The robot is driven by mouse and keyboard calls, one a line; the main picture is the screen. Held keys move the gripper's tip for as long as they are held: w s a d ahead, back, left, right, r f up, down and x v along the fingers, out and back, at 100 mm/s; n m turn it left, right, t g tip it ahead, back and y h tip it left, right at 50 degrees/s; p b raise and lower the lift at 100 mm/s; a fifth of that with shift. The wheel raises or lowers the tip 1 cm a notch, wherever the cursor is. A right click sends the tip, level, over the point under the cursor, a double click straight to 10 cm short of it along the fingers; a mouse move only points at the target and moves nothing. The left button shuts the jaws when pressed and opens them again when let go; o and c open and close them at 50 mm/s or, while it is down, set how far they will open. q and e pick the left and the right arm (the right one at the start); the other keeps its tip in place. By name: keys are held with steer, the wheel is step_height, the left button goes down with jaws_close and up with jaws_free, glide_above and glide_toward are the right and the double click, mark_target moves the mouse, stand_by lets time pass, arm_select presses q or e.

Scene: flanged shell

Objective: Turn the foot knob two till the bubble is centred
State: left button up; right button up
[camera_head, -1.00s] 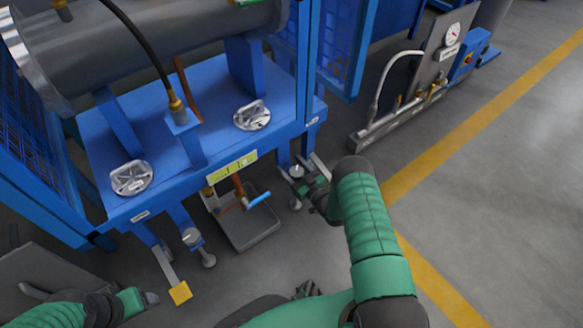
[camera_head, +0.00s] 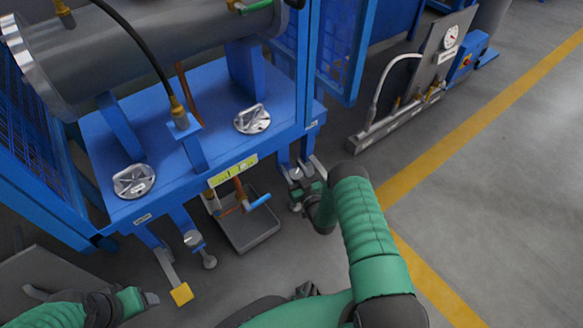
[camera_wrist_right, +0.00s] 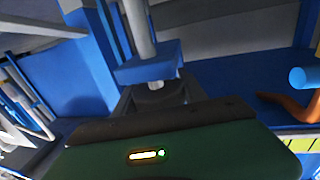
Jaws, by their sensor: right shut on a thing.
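The right foot knob (camera_head: 296,173) is a small pale disc under the right front corner of the blue stand (camera_head: 215,125). My right gripper (camera_head: 304,189) is shut on this knob, and the fingers partly hide it. In the wrist view, my dark fingers (camera_wrist_right: 157,93) close around a thing just below a blue block and grey rod. The yellow-green level (camera_head: 232,170) is on the stand's front edge; its bubble is too small to place. Another foot knob (camera_head: 193,238) stands at the left front, apart from my grippers. My left gripper (camera_head: 147,298) is low at the left; its jaw state is unclear.
A copper pipe with a blue handle (camera_head: 258,201) sticks out above a grey tray (camera_head: 250,237), left of my right gripper. A gauge panel (camera_head: 440,70) stands at back right. The floor on the right is clear.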

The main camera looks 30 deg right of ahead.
steer(key=m+h, duration=0.1)
steer(key=m+g+h+p, duration=0.1)
steer(key=h, duration=0.1)
steer(key=m+h, duration=0.1)
steer(key=h, duration=0.1)
steer(key=shift+s+d, duration=0.15)
steer(key=shift+d, duration=0.2)
steer(key=shift+s+d+m+g+h, duration=0.15)
steer(key=shift+d+m+g+h, duration=0.1)
steer(key=shift+m+g+h, duration=0.85)
steer(key=shift+s+d+m+g+h, duration=0.1)
steer(key=shift+d+m+g+h, duration=0.1)
steer(key=shift+m+g+h, duration=0.65)
steer(key=shift+m+h, duration=0.25)
steer(key=shift+h, duration=0.5)
steer(key=o, duration=1.4)
steer(key=shift+c, duration=0.2)
steer(key=p+v, duration=0.6)
steer(key=v, duration=1.1)
steer(key=shift+p, duration=0.4)
